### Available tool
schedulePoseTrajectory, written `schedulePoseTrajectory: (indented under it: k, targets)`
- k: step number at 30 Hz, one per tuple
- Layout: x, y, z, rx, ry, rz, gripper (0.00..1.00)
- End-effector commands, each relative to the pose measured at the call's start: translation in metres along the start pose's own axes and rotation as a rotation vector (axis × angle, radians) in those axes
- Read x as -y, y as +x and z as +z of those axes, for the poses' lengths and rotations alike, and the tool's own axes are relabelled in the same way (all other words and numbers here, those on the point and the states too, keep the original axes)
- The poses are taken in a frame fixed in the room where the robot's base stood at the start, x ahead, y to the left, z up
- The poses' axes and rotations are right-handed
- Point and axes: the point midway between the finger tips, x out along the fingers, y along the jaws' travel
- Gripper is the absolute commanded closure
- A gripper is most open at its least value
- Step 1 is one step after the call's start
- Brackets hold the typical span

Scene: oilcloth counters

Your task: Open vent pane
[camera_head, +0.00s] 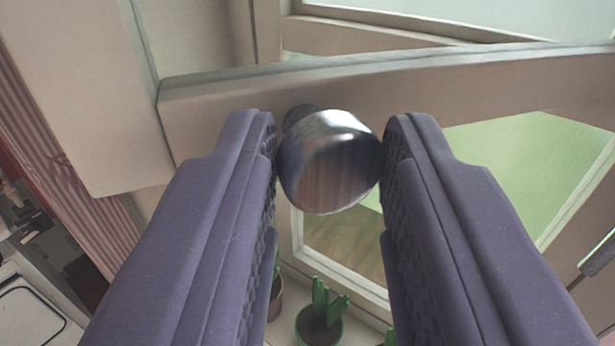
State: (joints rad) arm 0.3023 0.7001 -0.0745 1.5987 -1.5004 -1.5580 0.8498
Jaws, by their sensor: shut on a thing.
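The vent pane (430,88) is a pale framed window pane that stands at an angle to the window frame (95,95) around it. A shiny metal knob (328,165) sits on the pane's near rail. My gripper (330,160) has a purple finger on each side of the knob and is shut on it. The fingers hide part of the pane's lower frame and glass.
Potted cacti (320,318) stand below the pane, on or near the sill. A red and white striped curtain (50,165) hangs at the left. A white counter or sink area (35,310) is at the lower left. A dark metal piece (598,258) shows at the right edge.

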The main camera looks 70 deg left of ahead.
Motion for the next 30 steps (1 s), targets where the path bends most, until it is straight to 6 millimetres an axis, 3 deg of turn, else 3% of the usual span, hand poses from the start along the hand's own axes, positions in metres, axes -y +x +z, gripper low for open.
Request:
schedulePoseTrajectory:
  k: [18,19,21,22,30]
  targets:
    - [-0.0092,-0.0090,-0.0071,-0.008,-0.014,0.008,1.00]
    - [-0.0092,-0.0089,-0.0072,-0.008,-0.014,0.007,0.64]
    - [-0.0088,-0.0088,-0.0068,-0.007,-0.013,0.007,0.48]
    - [-0.0087,-0.0089,-0.0063,-0.007,-0.012,0.006,0.44]
    - [-0.0079,-0.0094,-0.0037,-0.005,-0.007,0.004,0.44]
